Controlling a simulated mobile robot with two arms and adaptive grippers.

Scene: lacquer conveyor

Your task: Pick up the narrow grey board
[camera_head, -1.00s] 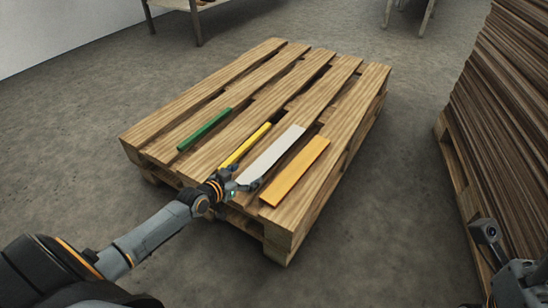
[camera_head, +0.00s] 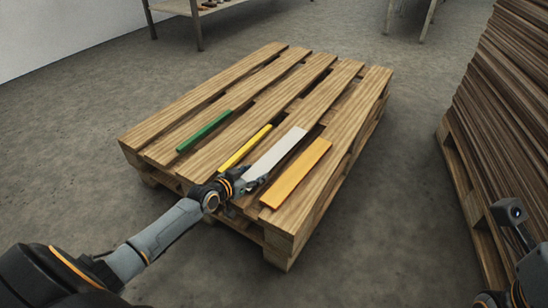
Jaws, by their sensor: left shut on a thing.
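The narrow grey board (camera_head: 279,148) is pale, almost white, and lies on the pallet (camera_head: 348,122) with its far end pointing up and right. My left gripper (camera_head: 258,182) is at the board's near end, shut on it, at the pallet's front edge. The fingers hide part of that end. I cannot tell whether the board is lifted off the slats. Of my right arm only a part shows at the lower right; its gripper fingers do not show.
An orange board (camera_head: 297,173) lies close to the right of the grey one. A yellow strip (camera_head: 245,147) and a green strip (camera_head: 204,131) lie to its left. A tall stack of brown sheets (camera_head: 510,110) stands at the right. The floor between is clear.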

